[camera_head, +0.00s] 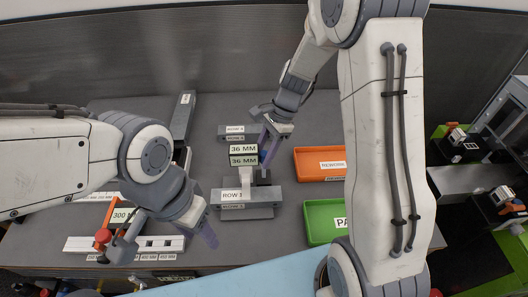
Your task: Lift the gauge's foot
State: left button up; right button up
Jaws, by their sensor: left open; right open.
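I cannot clearly tell which piece is the gauge's foot. A pale upright piece (245,180) stands behind the front grey block labelled ROW 1 (262,196), near the table's middle. A device with a red knob (103,236) and an orange part stands at the left, beside a 300 label (122,214). My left gripper (172,238) is open, low over the left front of the table, right of the red knob. My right gripper (266,148) is open and points down by the dark blocks labelled 36 MM (243,149). Contact there cannot be told.
An orange tray labelled REWORK (306,165) and a green tray (318,228) lie right of the blocks, partly behind my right arm. A white slotted bar (160,244) lies at the left front. Another grey block (234,130) stands behind the 36 MM blocks.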

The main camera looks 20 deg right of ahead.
grip_shut()
dwell(1.4)
